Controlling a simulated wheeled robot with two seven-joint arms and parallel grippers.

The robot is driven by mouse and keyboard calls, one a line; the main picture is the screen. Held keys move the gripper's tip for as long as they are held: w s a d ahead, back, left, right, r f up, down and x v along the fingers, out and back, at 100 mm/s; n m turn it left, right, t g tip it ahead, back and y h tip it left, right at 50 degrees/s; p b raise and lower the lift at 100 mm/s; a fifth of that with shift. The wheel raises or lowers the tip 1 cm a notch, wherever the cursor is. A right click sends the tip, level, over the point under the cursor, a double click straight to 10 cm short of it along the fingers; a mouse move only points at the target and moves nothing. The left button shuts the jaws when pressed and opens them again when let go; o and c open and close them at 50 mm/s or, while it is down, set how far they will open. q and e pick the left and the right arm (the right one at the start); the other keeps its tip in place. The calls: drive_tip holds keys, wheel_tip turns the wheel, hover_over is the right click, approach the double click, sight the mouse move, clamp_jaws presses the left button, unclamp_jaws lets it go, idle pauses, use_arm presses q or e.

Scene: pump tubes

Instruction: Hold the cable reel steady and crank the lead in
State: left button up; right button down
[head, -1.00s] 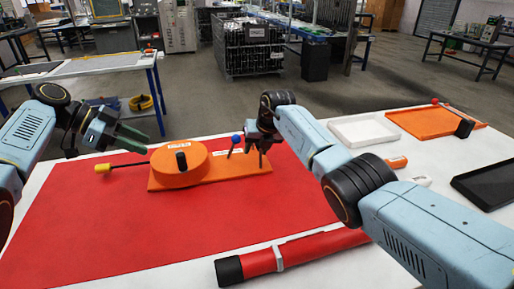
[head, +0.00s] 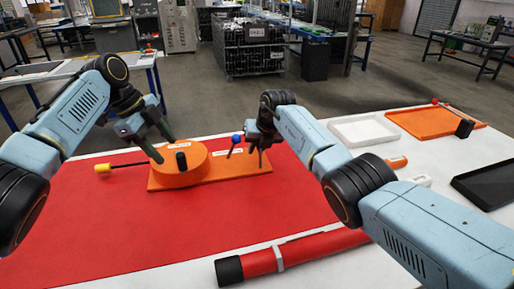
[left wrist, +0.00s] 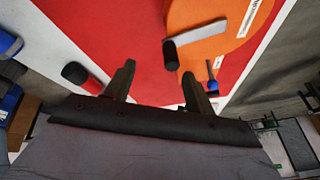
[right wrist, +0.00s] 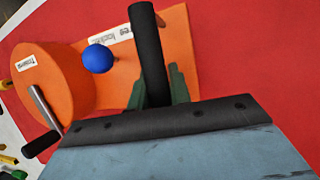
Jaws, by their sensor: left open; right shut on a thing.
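The cable reel is an orange drum (head: 180,171) on an orange base plate (head: 225,177), lying on the red mat. Its crank has a silver arm (right wrist: 44,108) and a black knob (head: 181,161). A black lead with a yellow end (head: 102,169) runs out to the left. My right gripper (head: 258,148) is shut on a black upright post (right wrist: 148,45) at the plate's right end. My left gripper (head: 163,148) is open and empty, pointing down near the back left of the drum; in the left wrist view the crank knob (left wrist: 170,55) shows just beyond its fingers.
A blue-topped lever (head: 236,139) stands between the drum and my right gripper. A red tube with a black end (head: 300,255) lies at the front edge. White (head: 335,137) and orange trays (head: 415,133) and a black tray (head: 485,185) sit right. The mat's front left is clear.

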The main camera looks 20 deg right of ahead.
sight(182, 155)
use_arm(q)
drive_tip(key=d+r+m+t+y, duration=0.2)
drive_tip(key=d+m+t+y, duration=0.1)
drive_tip(key=d+m+y, duration=0.25)
drive_tip(key=shift+m+y, duration=0.25)
drive_tip(key=shift+y, duration=0.2)
drive_tip(key=x, duration=0.7)
drive_tip(key=shift+s+a+f, duration=0.15)
drive_tip(key=shift+s, duration=0.25)
drive_tip(key=shift+w+a+f, duration=0.1)
drive_tip(key=shift+w+f, duration=0.15)
drive_tip(key=shift+f, duration=0.2)
drive_tip(key=shift+w+a+f, duration=0.1)
drive_tip(key=shift+a+f, duration=0.05)
drive_tip(key=shift+f, duration=0.45)
drive_tip(key=c, duration=1.1)
drive_tip(key=shift+o, duration=0.2)
drive_tip(key=shift+f, duration=0.15)
